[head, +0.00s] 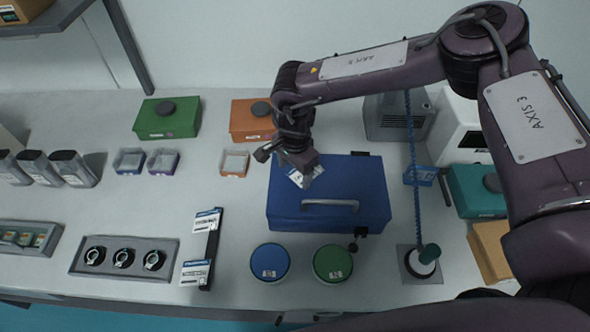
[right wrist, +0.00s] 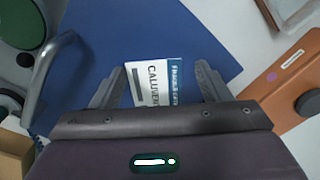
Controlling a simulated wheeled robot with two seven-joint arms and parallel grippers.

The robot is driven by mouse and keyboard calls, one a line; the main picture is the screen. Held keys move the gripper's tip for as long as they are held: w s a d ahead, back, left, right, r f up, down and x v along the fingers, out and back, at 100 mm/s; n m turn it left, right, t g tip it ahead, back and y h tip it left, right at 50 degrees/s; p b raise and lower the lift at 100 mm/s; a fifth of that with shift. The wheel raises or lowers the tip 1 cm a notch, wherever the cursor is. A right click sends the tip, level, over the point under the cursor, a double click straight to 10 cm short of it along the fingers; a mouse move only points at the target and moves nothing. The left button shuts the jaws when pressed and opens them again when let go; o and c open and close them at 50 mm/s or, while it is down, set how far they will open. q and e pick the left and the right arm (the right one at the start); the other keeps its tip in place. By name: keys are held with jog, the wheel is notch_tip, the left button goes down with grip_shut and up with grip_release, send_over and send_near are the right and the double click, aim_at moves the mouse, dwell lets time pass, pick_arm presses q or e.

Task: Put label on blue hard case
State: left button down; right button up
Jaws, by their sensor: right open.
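The blue hard case (head: 345,190) lies shut on the table, with its grey handle toward the front. A white and blue label (right wrist: 152,84) lies on the lid's far left part and shows in the head view (head: 296,180), partly hidden by my gripper. My right gripper (head: 302,172) is over that part of the lid. In the right wrist view its open fingers (right wrist: 160,82) stand on either side of the label. Whether they touch the lid, I cannot tell. My left gripper is not in view.
A black strip (head: 211,248) with more labels (head: 207,220) lies left of the case. Blue (head: 270,262) and green (head: 333,263) round lids are in front. An orange case (head: 251,122) stands behind left, and a blue post (head: 411,180) rises on the right.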

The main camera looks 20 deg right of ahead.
aim_at(296, 178)
jog(key=shift+s+f+g, duration=0.3)
jog(key=shift+s+f, duration=0.5)
jog(key=shift+f, duration=0.05)
jog(key=shift+r+p, duration=0.2)
jog(key=shift+p, duration=0.1)
jog(key=shift+w+r+p, duration=0.15)
jog(key=shift+r+p, duration=0.3)
jog(key=shift+w+d+r+b, duration=0.1)
jog(key=shift+w+r+b, duration=0.1)
jog(key=shift+r+b, duration=0.4)
jog(key=shift+w+r+b, duration=0.2)
jog(key=shift+r+b, duration=0.25)
jog(key=shift+r, duration=0.15)
notch_tip(296, 178, up, 10)
jog(key=b, duration=0.2)
jog(key=shift+b, duration=0.35)
jog(key=shift+f, duration=0.15)
